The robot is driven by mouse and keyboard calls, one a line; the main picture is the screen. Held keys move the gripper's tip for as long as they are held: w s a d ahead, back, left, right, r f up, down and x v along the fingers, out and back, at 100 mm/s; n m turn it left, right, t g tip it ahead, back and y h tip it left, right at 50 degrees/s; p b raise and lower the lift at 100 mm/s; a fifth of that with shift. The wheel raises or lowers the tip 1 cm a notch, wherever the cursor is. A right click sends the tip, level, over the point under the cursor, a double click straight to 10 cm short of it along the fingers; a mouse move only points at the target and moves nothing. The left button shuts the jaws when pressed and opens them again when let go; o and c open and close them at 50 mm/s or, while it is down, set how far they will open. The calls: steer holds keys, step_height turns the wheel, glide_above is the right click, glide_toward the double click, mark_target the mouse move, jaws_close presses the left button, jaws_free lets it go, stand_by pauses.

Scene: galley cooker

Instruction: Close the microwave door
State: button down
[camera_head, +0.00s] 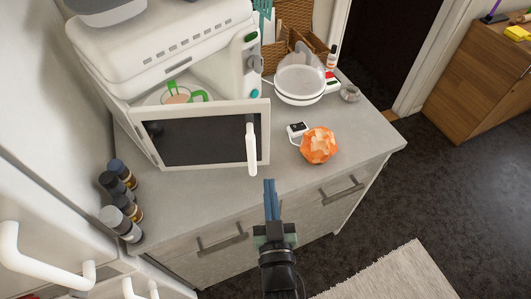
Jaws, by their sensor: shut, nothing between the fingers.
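The white microwave (165,55) stands on the counter at the upper left. Its door (195,137) is open and swung out toward me, with a dark window and a white upright handle (251,149) near its right edge. My gripper (270,184) is shut and empty. It appears just below and to the right of the door handle in the picture, in front of the counter; it looks apart from the handle, but I cannot tell the depth exactly.
Several spice jars (122,188) stand at the counter's left edge. An orange faceted object (319,145), a small white device (297,130) and a clear-domed appliance (300,78) are right of the door. Counter drawers have handles (222,243). Dark floor (440,180) is free at right.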

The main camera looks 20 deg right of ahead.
mark_target(264, 146)
steer(key=p+x, duration=0.1)
steer(key=x, duration=0.8)
